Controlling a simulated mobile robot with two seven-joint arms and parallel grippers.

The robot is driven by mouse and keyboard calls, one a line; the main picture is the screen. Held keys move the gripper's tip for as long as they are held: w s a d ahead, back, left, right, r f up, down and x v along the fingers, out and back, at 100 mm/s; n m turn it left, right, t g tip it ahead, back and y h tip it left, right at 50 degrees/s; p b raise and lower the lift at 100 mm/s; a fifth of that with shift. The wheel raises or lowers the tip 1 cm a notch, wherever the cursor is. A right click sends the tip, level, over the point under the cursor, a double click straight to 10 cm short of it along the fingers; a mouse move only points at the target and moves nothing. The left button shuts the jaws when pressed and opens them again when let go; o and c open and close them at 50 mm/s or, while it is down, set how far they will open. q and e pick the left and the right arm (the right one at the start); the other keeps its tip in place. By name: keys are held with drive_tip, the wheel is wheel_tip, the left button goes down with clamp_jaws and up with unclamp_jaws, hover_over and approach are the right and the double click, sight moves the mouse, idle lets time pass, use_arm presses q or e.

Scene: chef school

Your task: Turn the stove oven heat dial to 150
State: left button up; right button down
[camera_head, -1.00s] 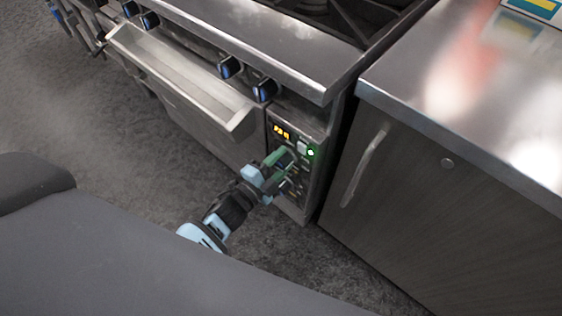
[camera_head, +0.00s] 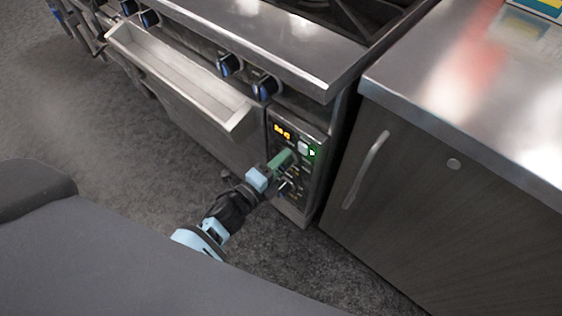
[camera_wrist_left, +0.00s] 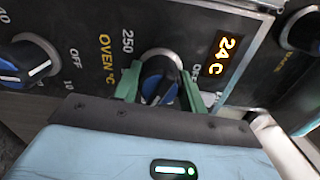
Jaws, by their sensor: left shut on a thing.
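The oven heat dial (camera_wrist_left: 158,78) is a dark knob with a blue face and a white mark, beside the lettering "OVEN °C". The numeral 250 shows to its left and part of "OFF" to its right; the 150 mark is out of sight. My left gripper (camera_head: 281,161) is at the stove's control panel (camera_head: 303,190) in the head view. Its green fingers (camera_wrist_left: 160,88) are on either side of the dial, shut on it. An amber display (camera_wrist_left: 222,54) reads 24 C. My right gripper is not in view.
Another knob (camera_wrist_left: 28,62) sits left of the dial, and a timer-side knob (camera_wrist_left: 304,32) sits right. In the head view, a metal ledge (camera_head: 180,75) juts out left of the panel. A dark cabinet (camera_head: 440,200) stands close on the right.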

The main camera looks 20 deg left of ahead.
use_arm(q)
drive_tip(key=o, duration=1)
drive_tip(key=shift+c, duration=0.2)
drive_tip(key=shift+s, duration=0.1)
drive_tip(key=v, duration=0.7)
drive_tip(key=shift+s, duration=0.3)
drive_tip(key=shift+a, duration=0.1)
